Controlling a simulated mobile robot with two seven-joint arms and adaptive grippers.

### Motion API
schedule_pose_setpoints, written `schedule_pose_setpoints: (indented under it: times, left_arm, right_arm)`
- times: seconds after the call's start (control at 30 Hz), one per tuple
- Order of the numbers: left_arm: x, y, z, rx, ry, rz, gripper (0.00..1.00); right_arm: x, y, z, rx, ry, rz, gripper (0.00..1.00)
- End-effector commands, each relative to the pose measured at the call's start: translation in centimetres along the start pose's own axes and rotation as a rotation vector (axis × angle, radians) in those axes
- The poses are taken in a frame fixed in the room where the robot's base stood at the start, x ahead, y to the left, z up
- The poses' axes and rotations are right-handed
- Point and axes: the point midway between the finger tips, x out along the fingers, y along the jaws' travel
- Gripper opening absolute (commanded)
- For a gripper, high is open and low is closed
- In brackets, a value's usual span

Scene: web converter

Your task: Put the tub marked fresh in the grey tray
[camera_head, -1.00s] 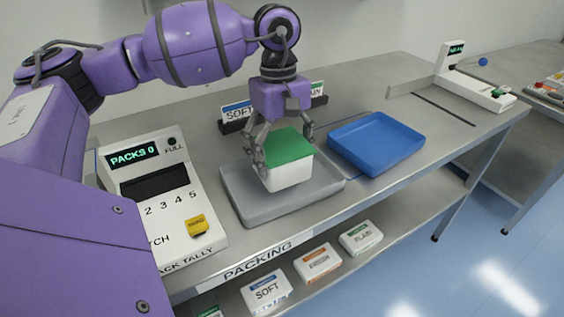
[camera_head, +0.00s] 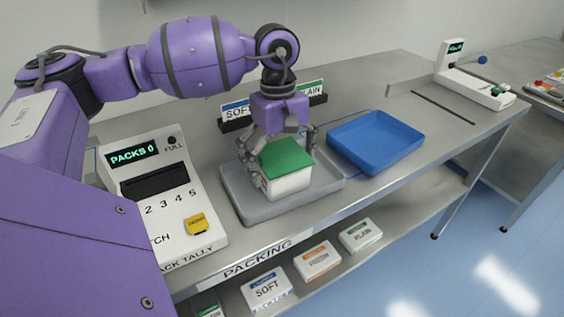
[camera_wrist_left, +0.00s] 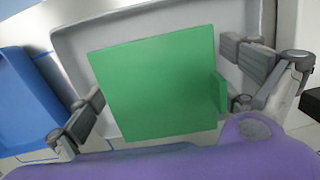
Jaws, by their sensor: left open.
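A white tub with a green lid (camera_head: 286,157) sits in the grey tray (camera_head: 250,212), towards its right half; no lettering on it can be read. The green lid (camera_wrist_left: 157,82) fills the middle of the left wrist view. My left gripper (camera_head: 281,152) is over the tub from above, its fingers spread on either side of it. My right gripper is not in view.
A blue tray (camera_head: 376,143) stands right of the grey tray. A tally box (camera_head: 160,195) reading PACKS 0 stands to the left. Label holders (camera_head: 236,112) stand behind. Several packs, one marked SOFT (camera_head: 267,288), lie on the shelf below.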

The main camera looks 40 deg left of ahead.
Motion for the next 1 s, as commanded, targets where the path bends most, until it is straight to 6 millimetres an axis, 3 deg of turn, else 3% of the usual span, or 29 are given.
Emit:
schedule_pose_setpoints:
  times: [0.27, 0.7, 1.0]
  left_arm:
    - [-1.8, 0.1, 0.0, -0.001, 0.001, 0.004, 0.99]
    - [-10.6, 0.1, 0.1, 0.0, 0.0, 0.004, 0.99]
    - [-12.4, 0.0, 0.1, 0.0, -0.001, 0.001, 0.99]
  right_arm:
    - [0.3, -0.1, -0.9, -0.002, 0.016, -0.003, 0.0]
    - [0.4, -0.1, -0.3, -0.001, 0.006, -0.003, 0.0]
    - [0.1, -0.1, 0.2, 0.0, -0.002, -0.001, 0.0]
